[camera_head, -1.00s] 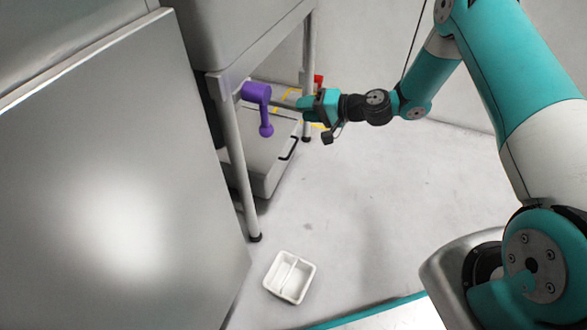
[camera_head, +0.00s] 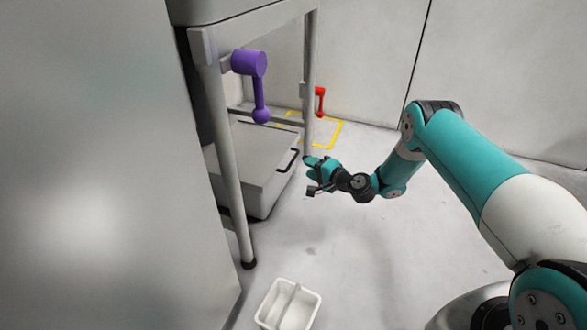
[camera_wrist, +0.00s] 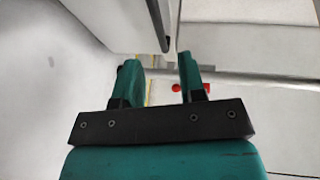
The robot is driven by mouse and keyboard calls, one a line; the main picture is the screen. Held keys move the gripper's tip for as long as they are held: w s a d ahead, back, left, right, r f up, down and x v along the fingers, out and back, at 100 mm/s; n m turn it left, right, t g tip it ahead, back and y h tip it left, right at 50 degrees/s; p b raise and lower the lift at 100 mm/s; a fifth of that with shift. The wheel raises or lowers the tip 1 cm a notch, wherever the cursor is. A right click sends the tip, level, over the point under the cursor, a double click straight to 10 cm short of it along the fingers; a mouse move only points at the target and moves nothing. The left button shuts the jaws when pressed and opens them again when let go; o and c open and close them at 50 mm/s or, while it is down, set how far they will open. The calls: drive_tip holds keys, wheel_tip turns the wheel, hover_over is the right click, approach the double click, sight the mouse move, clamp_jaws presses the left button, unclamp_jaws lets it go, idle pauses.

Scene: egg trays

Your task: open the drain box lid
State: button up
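The drain box (camera_head: 262,190) is a low grey box on the floor under the metal frame. Its flat lid (camera_head: 240,150) looks shut, with a black bar handle (camera_head: 289,160) near its right edge. My gripper (camera_head: 309,172) is just right of the handle in the head view and appears apart from it. In the wrist view my gripper (camera_wrist: 158,60) has its two teal fingers spread with a gap between them. A dark bar (camera_wrist: 157,25), probably the handle, shows beyond the gap. I cannot tell whether it lies between the fingertips.
A frame leg (camera_head: 232,185) stands left of the box, and another leg (camera_head: 309,90) stands behind it. A purple lever (camera_head: 259,85) hangs above the box. A red lever (camera_head: 320,100) is behind. A white divided tray (camera_head: 275,300) lies in front. Floor to the right is clear.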

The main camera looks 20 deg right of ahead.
sight(293, 159)
drive_tip(key=shift+b+x, duration=2.1)
drive_tip(key=shift+x, duration=2.1)
drive_tip(key=shift+c, duration=0.2)
clamp_jaws()
